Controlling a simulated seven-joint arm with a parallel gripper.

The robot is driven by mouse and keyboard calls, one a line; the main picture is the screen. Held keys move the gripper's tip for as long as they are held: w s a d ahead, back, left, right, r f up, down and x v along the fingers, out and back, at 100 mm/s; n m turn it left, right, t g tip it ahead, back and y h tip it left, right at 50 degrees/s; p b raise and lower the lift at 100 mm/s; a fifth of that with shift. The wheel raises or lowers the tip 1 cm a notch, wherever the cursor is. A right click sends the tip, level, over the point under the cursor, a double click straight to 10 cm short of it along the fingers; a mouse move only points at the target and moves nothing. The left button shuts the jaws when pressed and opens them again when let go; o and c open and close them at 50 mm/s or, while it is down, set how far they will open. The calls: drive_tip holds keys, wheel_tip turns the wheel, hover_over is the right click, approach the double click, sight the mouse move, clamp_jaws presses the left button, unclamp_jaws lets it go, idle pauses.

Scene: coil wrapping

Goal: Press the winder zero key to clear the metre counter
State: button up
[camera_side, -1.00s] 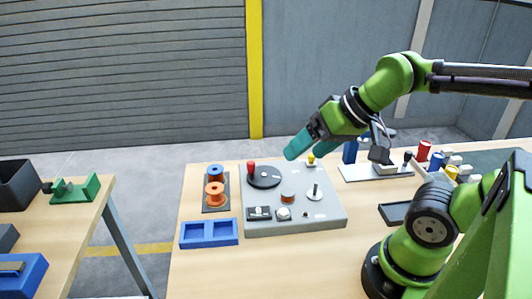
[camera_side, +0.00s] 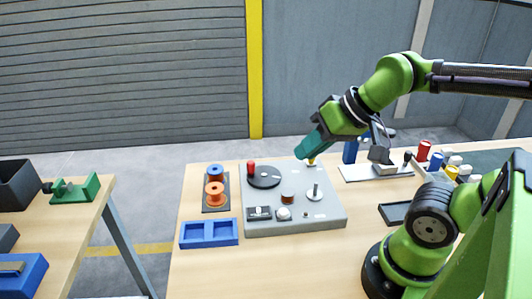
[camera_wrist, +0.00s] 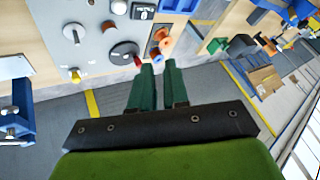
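The grey winder (camera_side: 262,222) stands on the wooden table. Its counter window (camera_side: 259,213) is at the front left, with a pale round button (camera_side: 284,213) to its right and a smaller dark button (camera_side: 306,215) further right. No label is readable, so I cannot tell which is the zero key. In the wrist view the counter (camera_wrist: 143,11) and pale button (camera_wrist: 119,7) show at the top edge. My gripper (camera_side: 306,154) is above the winder's back right, near its yellow knob (camera_side: 312,161), apart from the front controls. Its teal fingers (camera_wrist: 159,68) are nearly together, with nothing between them.
The winder also carries a black disc (camera_side: 264,178) with a red knob (camera_side: 251,167) and an upright spindle (camera_side: 314,193). Orange and blue spools (camera_side: 215,190) stand left. A blue tray (camera_side: 209,234) is in front of them. A clamp fixture (camera_side: 376,172) is at right.

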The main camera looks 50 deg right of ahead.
clamp_jaws()
idle(1.0)
drive_tip(key=w+d+f+m+g+y, duration=0.1)
drive_tip(key=w+f+m+g+y, duration=0.2)
drive_tip(key=m, duration=0.9)
drive_tip(key=w+d+f+m+g+y, duration=0.1)
drive_tip(key=w+f+m+g+y, duration=0.1)
drive_tip(key=m, duration=1.1)
wheel_tip(320, 180, down, 3)
drive_tip(key=shift+w+f+g+y, duration=0.2)
drive_tip(key=shift+w+g+y, duration=0.3)
drive_tip(key=shift+y, duration=0.5)
